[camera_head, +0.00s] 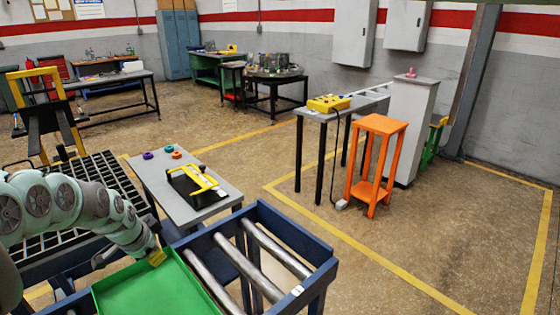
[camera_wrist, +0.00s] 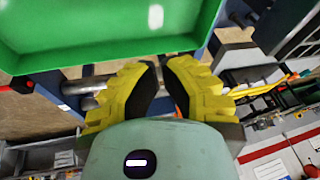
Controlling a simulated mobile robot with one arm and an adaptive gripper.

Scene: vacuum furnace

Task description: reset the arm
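My gripper (camera_wrist: 160,66) has two yellow fingers with dark inner pads in the wrist view. The fingertips lean toward each other with a narrow gap between them, and I see nothing held there. In the head view my gripper (camera_head: 157,258) is at the lower left, by the upper-left edge of a green tray (camera_head: 165,272). The tray's rim (camera_wrist: 120,62) runs across the wrist view just beyond the fingertips. I cannot tell whether the fingers touch it. My arm (camera_head: 85,205) reaches in from the left edge, bent downward.
The tray is at a blue roller frame (camera_head: 290,232). A grey table (camera_head: 215,205) with a black-and-yellow item stands behind it, beside a black grid rack (camera_head: 105,178). An orange stool (camera_head: 380,125) and a grey table (camera_head: 315,113) stand farther right. Open floor lies between.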

